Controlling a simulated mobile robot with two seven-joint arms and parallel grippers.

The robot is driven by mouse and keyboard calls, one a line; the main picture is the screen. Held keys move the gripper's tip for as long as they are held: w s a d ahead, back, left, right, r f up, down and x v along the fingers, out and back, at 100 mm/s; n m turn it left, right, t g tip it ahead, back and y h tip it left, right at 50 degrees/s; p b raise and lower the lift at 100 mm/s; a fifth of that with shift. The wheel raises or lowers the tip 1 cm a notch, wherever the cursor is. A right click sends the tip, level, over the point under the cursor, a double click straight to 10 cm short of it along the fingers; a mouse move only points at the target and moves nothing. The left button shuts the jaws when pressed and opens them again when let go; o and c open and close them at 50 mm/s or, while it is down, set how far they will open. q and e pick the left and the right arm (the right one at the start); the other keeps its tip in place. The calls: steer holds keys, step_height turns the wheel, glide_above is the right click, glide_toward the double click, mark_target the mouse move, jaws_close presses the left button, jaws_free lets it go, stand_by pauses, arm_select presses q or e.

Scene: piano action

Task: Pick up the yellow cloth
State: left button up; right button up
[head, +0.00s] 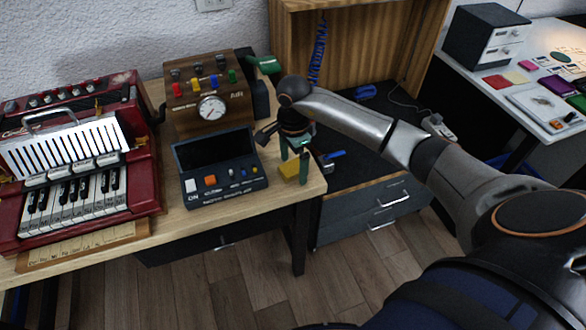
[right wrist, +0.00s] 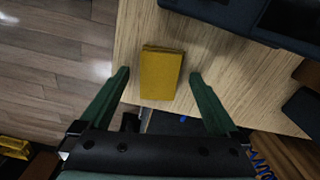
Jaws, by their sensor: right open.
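The yellow cloth (head: 289,171) is a small folded block lying on the wooden table (head: 230,213) near its right end. In the right wrist view the cloth (right wrist: 161,73) shows as a yellow rectangle near the table edge, between and beyond my fingertips. My right gripper (head: 294,166) is open above the cloth, with its green fingers pointing down. In the right wrist view its fingertips (right wrist: 160,74) stand apart on either side of the cloth, with a gap on each side. The cloth is not held. My left gripper is not in view.
A dark console (head: 222,166) with buttons stands just left of the cloth. A wooden box with a dial (head: 209,97) is behind it. A red accordion (head: 145,165) fills the left. A dark drawer cabinet (head: 350,221) is on the right. The table's right edge is close to the cloth.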

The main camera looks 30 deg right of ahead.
mark_target(293, 166)
steer(key=shift+c, duration=0.3)
steer(key=c, duration=1.4)
steer(key=shift+r, duration=0.45)
step_height(293, 166, up, 2)
steer(key=shift+r, duration=0.25)
steer(key=s+a+r, duration=0.1)
steer(key=a+r, duration=0.2)
steer(key=a, duration=0.1)
steer(key=s+a+r, duration=0.1)
steer(key=a+r, duration=0.2)
steer(key=a, duration=0.2)
steer(key=s+a+r, duration=0.2)
steer(key=a+r, duration=0.1)
steer(key=a, duration=0.1)
steer(key=shift+a+r, duration=0.25)
steer(key=shift+r, duration=0.1)
